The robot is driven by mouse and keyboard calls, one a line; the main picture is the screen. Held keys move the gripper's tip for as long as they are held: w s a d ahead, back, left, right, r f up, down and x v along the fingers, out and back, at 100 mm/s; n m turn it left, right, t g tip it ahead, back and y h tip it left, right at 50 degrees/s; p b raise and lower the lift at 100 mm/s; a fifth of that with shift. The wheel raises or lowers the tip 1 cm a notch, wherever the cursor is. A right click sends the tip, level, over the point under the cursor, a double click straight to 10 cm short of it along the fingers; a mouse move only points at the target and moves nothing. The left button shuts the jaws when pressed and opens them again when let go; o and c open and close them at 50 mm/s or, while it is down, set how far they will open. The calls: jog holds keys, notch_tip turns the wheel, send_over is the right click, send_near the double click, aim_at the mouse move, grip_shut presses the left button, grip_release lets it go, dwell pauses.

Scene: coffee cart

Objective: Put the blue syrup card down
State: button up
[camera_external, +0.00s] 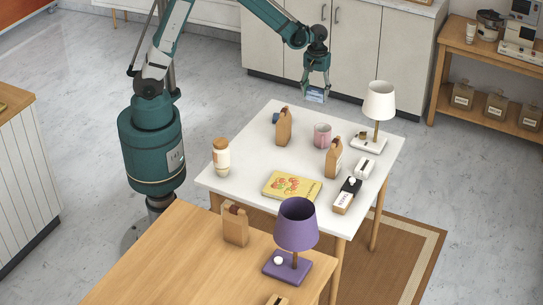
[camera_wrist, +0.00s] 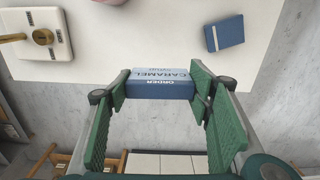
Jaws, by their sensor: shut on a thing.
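My gripper (camera_external: 316,83) is shut on the blue syrup card (camera_external: 314,97), held in the air at the far edge of the white table (camera_external: 240,165). In the wrist view the card (camera_wrist: 160,83) sits between the two green fingers (camera_wrist: 160,100). It has a pale blue face reading "CARAMEL" and a darker blue edge reading "ORDER". It overlaps the table's edge in that view, with floor showing below. Its exact height above the table is hard to tell.
Another small blue item (camera_wrist: 224,34) lies on the table, beside a paper bag (camera_external: 283,128). A pink mug (camera_external: 322,136) and the white lamp (camera_external: 379,101) with its square base (camera_wrist: 35,36) stand nearby. Bare white tabletop lies between the base and the blue item.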

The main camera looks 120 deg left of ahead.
aim_at(316, 90)
notch_tip(316, 90, up, 3)
jog(key=shift+d+r, duration=0.15)
jog(key=shift+r, duration=0.05)
jog(key=w+d, duration=0.2)
jog(key=d, duration=1.4)
jog(key=w+d, duration=0.2)
jog(key=d, duration=1.4)
jog(key=shift+a+f, duration=0.15)
jog(key=shift+f, duration=2.5)
jog(key=shift+f+b, duration=0.9)
jog(key=shift+f, duration=2.2)
jog(key=shift+f, duration=0.1)
jog(key=shift+f+b, duration=0.45)
jog(key=shift+f, duration=1.3)
jog(key=shift+f, duration=0.2)
